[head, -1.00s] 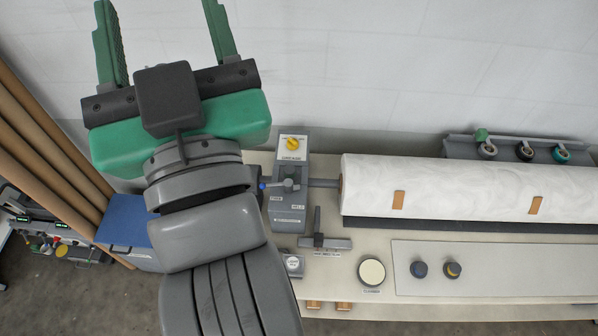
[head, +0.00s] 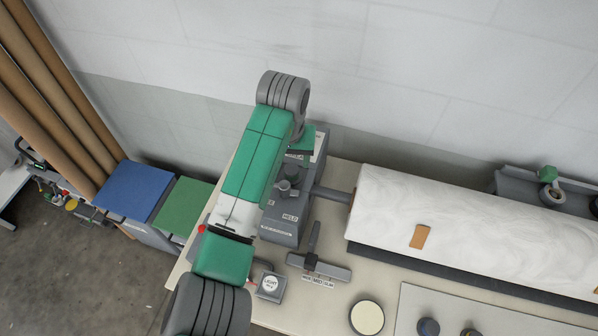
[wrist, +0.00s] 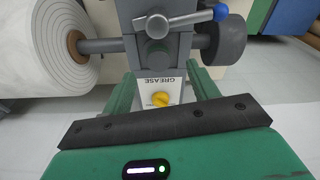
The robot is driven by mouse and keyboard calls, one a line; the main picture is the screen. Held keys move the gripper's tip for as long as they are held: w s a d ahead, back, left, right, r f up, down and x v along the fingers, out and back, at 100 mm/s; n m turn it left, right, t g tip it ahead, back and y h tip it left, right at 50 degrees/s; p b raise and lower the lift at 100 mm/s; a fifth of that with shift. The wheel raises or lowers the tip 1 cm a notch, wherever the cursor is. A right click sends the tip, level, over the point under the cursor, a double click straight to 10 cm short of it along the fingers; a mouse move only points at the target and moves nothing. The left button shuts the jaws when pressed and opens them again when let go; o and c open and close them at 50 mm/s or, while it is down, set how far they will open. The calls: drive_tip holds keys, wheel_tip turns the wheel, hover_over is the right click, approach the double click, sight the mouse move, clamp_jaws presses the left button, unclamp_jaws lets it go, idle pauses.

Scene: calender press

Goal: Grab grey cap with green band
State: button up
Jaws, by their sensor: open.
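I cannot make out a grey cap with a green band in either current view. Two dark caps lie on the pale mat at the bottom of the head view: one with a blue band (head: 428,327) and one with a yellow band (head: 469,333), both cut by the frame edge. My gripper (wrist: 162,72) is open in the wrist view, its green fingers apart on either side of the grey machine post. The yellow knob (wrist: 161,100) on the GREASE panel shows between the fingers. In the head view my arm mostly hides the gripper.
The white roll (head: 470,232) lies along the bench to the right. A rack (head: 513,184) with a grey ring and green block stands behind it. A blue-topped bin (head: 133,190) and green-topped bin (head: 184,207) stand left. A round cream pad (head: 367,317) lies in front.

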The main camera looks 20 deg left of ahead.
sight(292, 169)
drive_tip(key=f, duration=0.3)
drive_tip(key=w+f, duration=0.1)
drive_tip(key=f, duration=0.1)
drive_tip(key=shift+w+f, duration=0.1)
drive_tip(key=shift+f, duration=0.3)
drive_tip(key=c, duration=1.1)
wheel_tip(292, 169, up, 10)
drive_tip(key=shift+r, duration=0.1)
